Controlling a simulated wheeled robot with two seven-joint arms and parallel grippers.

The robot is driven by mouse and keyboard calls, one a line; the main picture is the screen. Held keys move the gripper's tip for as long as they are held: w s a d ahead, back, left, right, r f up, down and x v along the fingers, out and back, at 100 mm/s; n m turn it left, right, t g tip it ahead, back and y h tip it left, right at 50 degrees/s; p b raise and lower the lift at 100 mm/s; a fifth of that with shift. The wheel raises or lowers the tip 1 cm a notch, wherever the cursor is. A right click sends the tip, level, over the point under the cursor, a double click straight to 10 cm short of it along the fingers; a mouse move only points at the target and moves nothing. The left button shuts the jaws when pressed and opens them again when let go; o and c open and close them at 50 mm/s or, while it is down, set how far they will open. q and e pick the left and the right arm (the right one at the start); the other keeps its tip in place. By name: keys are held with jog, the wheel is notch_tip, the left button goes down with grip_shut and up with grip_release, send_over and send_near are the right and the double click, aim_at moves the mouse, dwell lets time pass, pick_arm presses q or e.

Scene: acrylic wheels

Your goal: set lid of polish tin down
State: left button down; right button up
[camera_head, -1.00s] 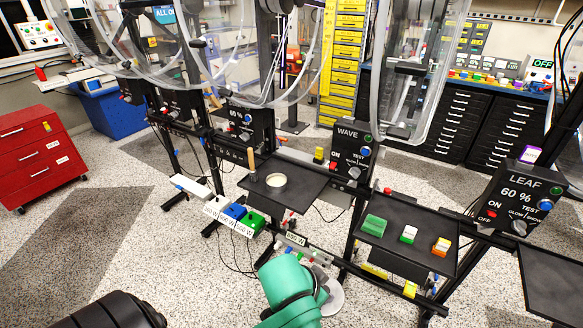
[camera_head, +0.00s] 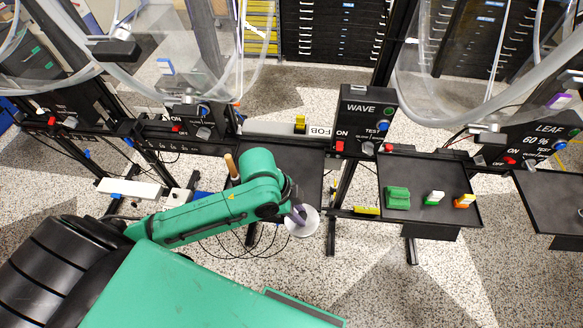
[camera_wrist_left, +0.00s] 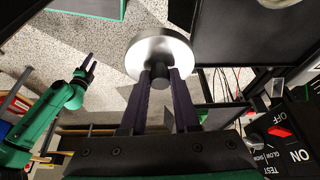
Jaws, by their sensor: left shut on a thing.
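My left gripper (camera_head: 298,212) is shut on the lid's dark knob. The lid, a round pale silver disc (camera_head: 302,226), hangs in the air past the front right corner of a black tray (camera_head: 308,165). In the left wrist view the lid (camera_wrist_left: 160,50) sits at the tips of my left gripper's fingers (camera_wrist_left: 160,78). The polish tin (camera_wrist_left: 275,3) is a pale round shape on the tray, cut by that view's top edge; my arm hides it in the head view. My right gripper (camera_wrist_left: 90,66) shows small in the left wrist view, with its fingertips apart and empty.
A wooden handle (camera_head: 230,166) stands at the tray's left side. The WAVE control box (camera_head: 363,120) is behind right of the tray. A second tray (camera_head: 425,217) to the right holds green, white-green and orange blocks. Clear acrylic wheels stand behind.

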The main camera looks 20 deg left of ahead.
pick_arm(q)
jog(key=w, duration=0.2)
jog(key=w+a, duration=0.1)
jog(key=w, duration=0.1)
jog(key=w+p, duration=0.1)
jog(key=w, duration=0.1)
jog(key=shift+w+a+r, duration=0.2)
jog(key=shift+r, duration=0.05)
jog(key=w, duration=0.2)
jog(key=w+a, duration=0.1)
jog(key=w+a+p, duration=0.1)
jog(key=w, duration=0.1)
jog(key=shift+w+f, duration=0.25)
jog(key=shift+w, duration=0.05)
notch_tip(320, 180, down, 3)
jog(key=shift+w+f+p, duration=0.1)
jog(key=shift+f+p, duration=0.1)
jog(key=shift+p, duration=0.4)
jog(key=shift+f, duration=0.25)
pick_arm(e)
jog(key=r, duration=0.3)
jog(key=shift+w+a+r, duration=0.1)
jog(key=shift+a+r, duration=0.3)
pick_arm(q)
jog(key=c, duration=0.7)
grip_release()
jog(key=shift+o, duration=0.2)
pick_arm(e)
jog(key=shift+d, duration=0.3)
